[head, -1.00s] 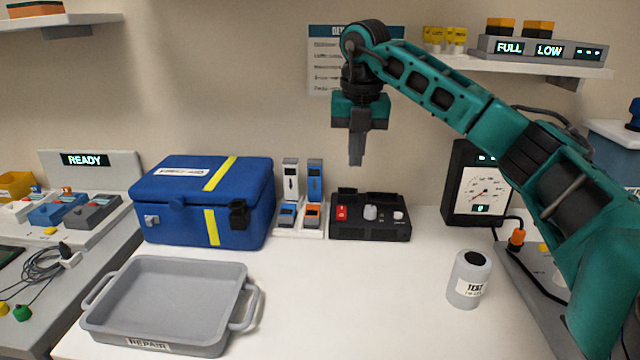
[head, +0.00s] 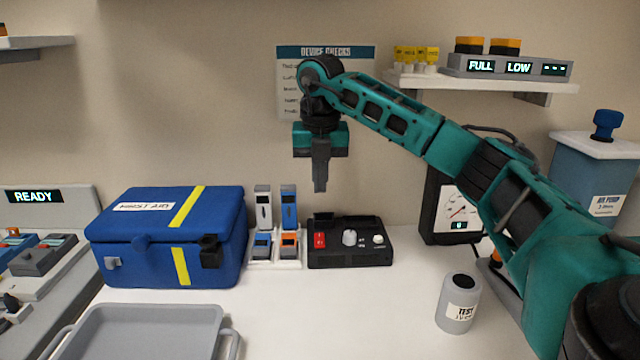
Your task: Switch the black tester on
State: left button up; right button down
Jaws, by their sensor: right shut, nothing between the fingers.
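The black tester (head: 350,257) sits on the white table against the wall, right of the blue first aid case. Its top carries a red switch (head: 320,240) at the left, a grey knob (head: 349,238) in the middle and a small white button (head: 378,240) at the right. I cannot tell the switch's position. My right gripper (head: 320,188) points down above the tester's left part, over the red switch, clear of it. Its fingers are shut and empty. My left gripper is out of view.
The blue first aid case (head: 140,230) and a stand with small blue and orange devices (head: 275,262) are left of the tester. The table's middle is clear.

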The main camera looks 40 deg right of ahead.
aim_at(320, 235)
jog(key=f, duration=0.6)
jog(key=w+d+f+b, duration=0.1)
jog(key=f, duration=0.3)
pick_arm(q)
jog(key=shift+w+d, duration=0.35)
pick_arm(e)
jog(key=shift+w+f, duration=0.15)
jog(key=shift+f, duration=0.4)
jog(key=shift+d+f, duration=0.1)
jog(key=shift+f, duration=0.2)
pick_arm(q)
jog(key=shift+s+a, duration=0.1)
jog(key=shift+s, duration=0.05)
